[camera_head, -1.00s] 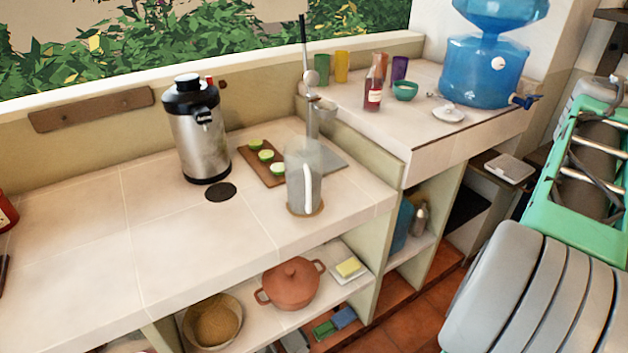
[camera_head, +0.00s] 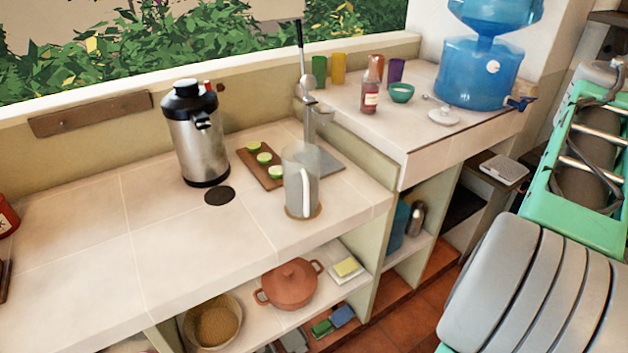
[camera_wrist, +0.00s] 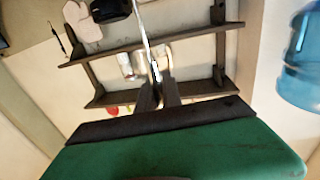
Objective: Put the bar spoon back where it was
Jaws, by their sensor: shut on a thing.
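The bar spoon (camera_wrist: 144,36) shows in the wrist view as a thin shiny metal rod. It runs up from between the dark fingers of my gripper (camera_wrist: 159,88) towards the top edge. My gripper is shut on it, and the held end is partly hidden by the fingers. In front of it is a dark wooden wall shelf (camera_wrist: 100,53) with two boards. A thin dark utensil (camera_wrist: 57,38) hangs on the wall to the left of the shelf. My gripper and the spoon are not in the head view.
In the wrist view, pale mitts (camera_wrist: 82,22) and a dark object (camera_wrist: 109,9) are near the shelf's upper left. Light containers (camera_wrist: 130,66) stand between its boards. The blue water jug (camera_wrist: 302,62) is at right. The head view shows a counter with a pitcher (camera_head: 301,180) and an urn (camera_head: 194,135).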

